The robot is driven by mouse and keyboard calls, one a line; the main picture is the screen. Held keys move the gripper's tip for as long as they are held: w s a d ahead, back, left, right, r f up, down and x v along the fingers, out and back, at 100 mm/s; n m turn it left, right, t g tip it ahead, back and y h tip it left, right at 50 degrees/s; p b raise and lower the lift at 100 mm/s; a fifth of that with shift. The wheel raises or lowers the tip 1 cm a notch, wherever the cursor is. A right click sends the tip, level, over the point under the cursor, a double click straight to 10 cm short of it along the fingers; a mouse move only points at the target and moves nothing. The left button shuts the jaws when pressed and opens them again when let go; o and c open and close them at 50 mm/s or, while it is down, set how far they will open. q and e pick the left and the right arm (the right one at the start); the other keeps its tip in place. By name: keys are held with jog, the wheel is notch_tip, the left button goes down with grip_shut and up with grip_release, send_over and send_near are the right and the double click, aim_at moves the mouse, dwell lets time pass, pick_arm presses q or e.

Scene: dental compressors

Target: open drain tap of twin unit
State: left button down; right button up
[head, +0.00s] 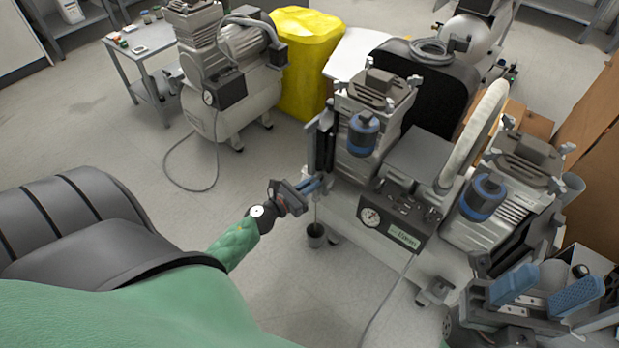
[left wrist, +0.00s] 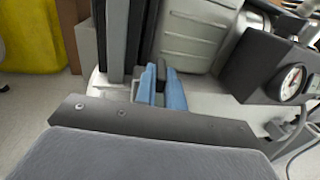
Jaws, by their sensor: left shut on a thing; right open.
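The twin unit (head: 405,190) is a grey compressor with two motor heads, a gauge and a labelled panel; its tank and gauge also show in the left wrist view (left wrist: 290,82). My left gripper (head: 316,183) is at its left end, above a small dark cup (head: 316,236). In the left wrist view the blue fingers (left wrist: 162,88) are close together and shut on the drain tap, which they almost wholly hide. The tap's handle angle cannot be told. My right gripper (head: 546,289) is open and empty at the lower right, in front of the unit's right head.
A single compressor (head: 230,80) and a yellow bin (head: 303,60) stand behind to the left. A small side table (head: 145,45) holds small items. A hose crosses the floor in front of the twin unit. Cardboard boxes (head: 590,150) stand at the right.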

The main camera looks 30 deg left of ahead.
pick_arm(q)
jog(key=shift+d+r+n+t+y+p, duration=0.15)
jog(key=shift+n+t+y+p, duration=0.15)
jog(key=shift+n+y, duration=0.75)
jog(key=shift+y, duration=0.65)
jog(key=c, duration=1.5)
grip_release()
jog(key=shift+w, duration=0.1)
jog(key=shift+s+a+b, duration=0.2)
jog(key=shift+s+b, duration=0.3)
jog(key=shift+s, duration=3.45)
